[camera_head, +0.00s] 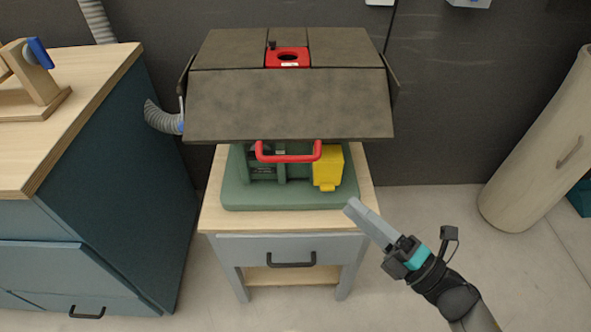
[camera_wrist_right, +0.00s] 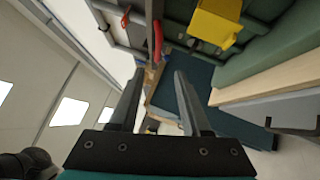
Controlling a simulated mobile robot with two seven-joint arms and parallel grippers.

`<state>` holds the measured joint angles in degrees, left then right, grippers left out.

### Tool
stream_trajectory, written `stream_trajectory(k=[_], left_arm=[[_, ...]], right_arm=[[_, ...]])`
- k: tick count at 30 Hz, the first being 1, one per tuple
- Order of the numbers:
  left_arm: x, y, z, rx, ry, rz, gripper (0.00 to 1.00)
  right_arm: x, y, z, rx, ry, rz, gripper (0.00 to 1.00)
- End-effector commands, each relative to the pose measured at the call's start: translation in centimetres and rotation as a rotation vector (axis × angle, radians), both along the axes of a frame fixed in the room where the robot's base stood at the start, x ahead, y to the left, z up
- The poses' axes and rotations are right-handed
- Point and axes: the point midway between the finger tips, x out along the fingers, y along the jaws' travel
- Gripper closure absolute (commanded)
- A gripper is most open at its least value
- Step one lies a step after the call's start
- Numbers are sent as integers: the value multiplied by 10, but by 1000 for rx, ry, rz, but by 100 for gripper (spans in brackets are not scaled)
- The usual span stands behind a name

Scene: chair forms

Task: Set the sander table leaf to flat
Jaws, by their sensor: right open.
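The sander table has a dark grey-brown top (camera_head: 225,48) around a red insert with a round hole (camera_head: 288,57). Its broad front leaf (camera_head: 290,103) tilts down toward me from the top's front edge. A red U-shaped handle (camera_head: 288,157) shows just below the leaf's lower edge; it also seems to show in the right wrist view (camera_wrist_right: 158,40). The right gripper (camera_head: 354,207) is low, to the right of and in front of the sander, apart from leaf and handle. In the right wrist view its two fingers (camera_wrist_right: 158,75) are spread with nothing between them. The left gripper is out of view.
The green sander base (camera_head: 230,190) with a yellow box (camera_head: 328,168) stands on a wooden-topped grey stand (camera_head: 285,222). A blue cabinet (camera_head: 120,180) is close on the left, with a grey hose (camera_head: 160,117) between. A beige cylinder (camera_head: 540,140) stands right. Floor between is clear.

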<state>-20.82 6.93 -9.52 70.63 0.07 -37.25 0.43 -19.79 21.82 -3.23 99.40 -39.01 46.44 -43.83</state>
Motion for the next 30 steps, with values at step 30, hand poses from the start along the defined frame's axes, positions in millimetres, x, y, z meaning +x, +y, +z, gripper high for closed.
stream_trajectory(k=[30], left_arm=[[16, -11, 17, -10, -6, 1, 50]], right_arm=[[99, 106, 36, -4, -11, 6, 53]])
